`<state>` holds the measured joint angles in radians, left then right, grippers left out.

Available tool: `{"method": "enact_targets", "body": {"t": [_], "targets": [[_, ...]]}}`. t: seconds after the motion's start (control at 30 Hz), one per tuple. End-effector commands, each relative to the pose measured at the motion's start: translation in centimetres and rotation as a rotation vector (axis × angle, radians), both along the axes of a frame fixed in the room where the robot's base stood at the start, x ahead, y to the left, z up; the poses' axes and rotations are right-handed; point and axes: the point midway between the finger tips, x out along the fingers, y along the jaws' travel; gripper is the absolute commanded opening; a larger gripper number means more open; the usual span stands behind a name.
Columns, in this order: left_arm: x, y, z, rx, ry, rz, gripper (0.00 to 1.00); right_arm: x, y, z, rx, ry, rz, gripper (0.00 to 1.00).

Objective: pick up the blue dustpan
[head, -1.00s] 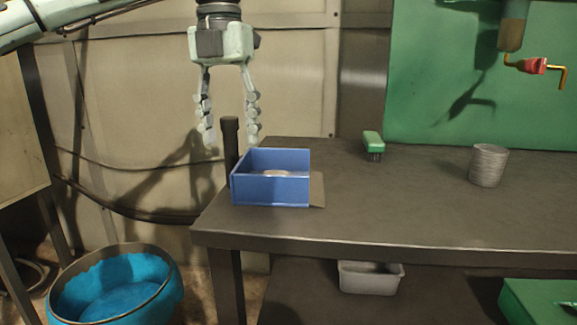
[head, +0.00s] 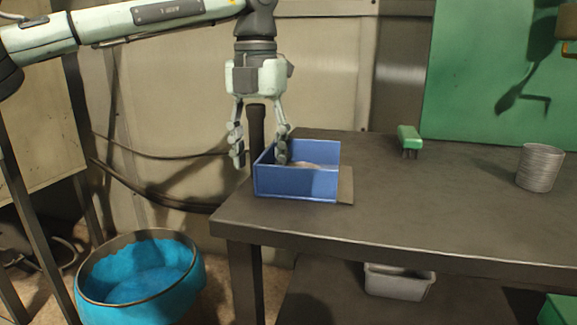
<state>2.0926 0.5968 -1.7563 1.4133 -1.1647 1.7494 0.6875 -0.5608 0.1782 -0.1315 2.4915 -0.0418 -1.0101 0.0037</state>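The blue dustpan (head: 297,183) sits at the left end of the dark table, box-shaped with a brown lip at its right side. A pale thing (head: 305,165) lies inside it. A dark upright post with a rounded top (head: 256,122) stands at its left back; I cannot tell whether it is the dustpan's handle. My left gripper (head: 260,155) points down, open, with its fingers apart on either side of the post as seen here. Its right finger overlaps the dustpan's inside; contact cannot be told. My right gripper is out of view.
The table (head: 420,200) also holds a green brush (head: 409,138) and a ribbed grey cup (head: 540,168). A bin with a blue liner (head: 140,275) stands on the floor at left. A grey tub (head: 399,281) is under the table. The table's middle is clear.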

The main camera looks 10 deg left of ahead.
Motion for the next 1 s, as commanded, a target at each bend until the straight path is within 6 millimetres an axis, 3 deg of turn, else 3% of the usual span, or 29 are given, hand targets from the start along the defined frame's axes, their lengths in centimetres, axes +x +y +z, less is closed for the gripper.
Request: {"method": "enact_targets", "body": {"t": [0.2, 0.63, 1.0], "targets": [[0.01, 0.00, -0.02, 0.000, 0.000, 0.000, 0.52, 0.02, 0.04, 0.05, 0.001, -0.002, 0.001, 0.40], [0.01, -0.02, 0.00, 0.000, 0.000, 0.000, 0.00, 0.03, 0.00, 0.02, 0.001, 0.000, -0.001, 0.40], [0.03, -0.05, 0.45, -0.001, -0.002, 0.000, 0.00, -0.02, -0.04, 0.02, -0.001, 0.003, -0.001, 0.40]]}}
